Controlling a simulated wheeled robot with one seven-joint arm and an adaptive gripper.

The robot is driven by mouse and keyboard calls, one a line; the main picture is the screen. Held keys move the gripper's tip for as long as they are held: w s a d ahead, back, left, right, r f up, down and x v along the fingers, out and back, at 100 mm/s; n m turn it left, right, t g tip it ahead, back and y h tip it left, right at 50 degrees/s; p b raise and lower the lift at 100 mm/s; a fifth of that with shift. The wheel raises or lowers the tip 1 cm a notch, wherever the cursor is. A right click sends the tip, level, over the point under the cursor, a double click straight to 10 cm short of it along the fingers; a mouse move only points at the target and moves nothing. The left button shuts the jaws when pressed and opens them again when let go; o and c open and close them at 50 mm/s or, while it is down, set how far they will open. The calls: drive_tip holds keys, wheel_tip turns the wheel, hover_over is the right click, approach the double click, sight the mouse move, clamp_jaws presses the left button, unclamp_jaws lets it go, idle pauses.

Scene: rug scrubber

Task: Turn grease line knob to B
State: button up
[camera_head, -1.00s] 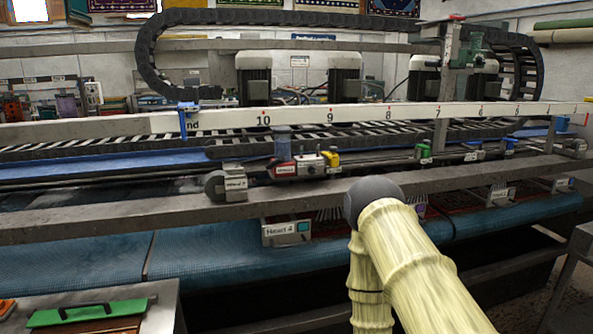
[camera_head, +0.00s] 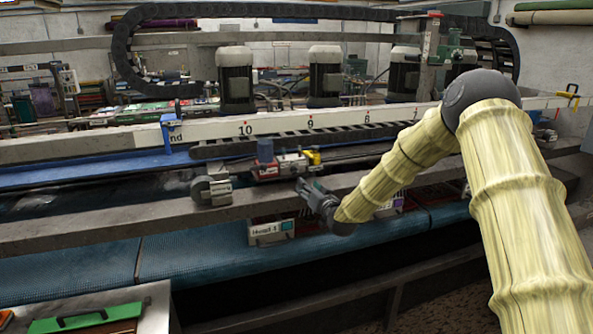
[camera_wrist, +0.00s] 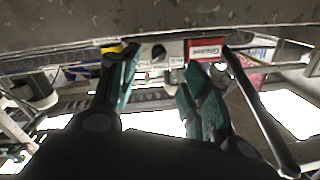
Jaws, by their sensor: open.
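The grease line unit is a small box with a red end (camera_head: 265,172), a pale middle (camera_head: 293,165) and a yellow end (camera_head: 313,157), mounted on the machine. In the wrist view its red part (camera_wrist: 206,48) reads "Grease", and a dark round knob (camera_wrist: 158,53) sits on the pale panel beside it. The knob's setting is too small to read. My gripper (camera_head: 303,186) is just below and in front of the unit in the head view. In the wrist view my gripper (camera_wrist: 160,78) is open and empty, its teal fingertips on either side of the knob and apart from it.
A long grey beam (camera_head: 110,222) runs across, close to my gripper. The "Head 4" box (camera_head: 268,232) hangs below it. A grey motor-like part (camera_head: 211,189) stands left of the grease unit. A blue mesh belt (camera_head: 200,252) lies underneath.

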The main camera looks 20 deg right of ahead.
sight(296, 172)
drive_tip(key=shift+w+a+r+p, duration=0.15)
drive_tip(key=shift+w+p, duration=0.65)
drive_tip(key=shift+w, duration=1.05)
drive_tip(key=shift+w+a+r+p, duration=0.15)
drive_tip(key=shift+w+p, duration=0.65)
drive_tip(key=shift+w, duration=1.1)
drive_tip(key=shift+w+a+r+p, duration=0.15)
drive_tip(key=shift+w+p, duration=0.65)
drive_tip(key=shift+w, duration=1.05)
clamp_jaws()
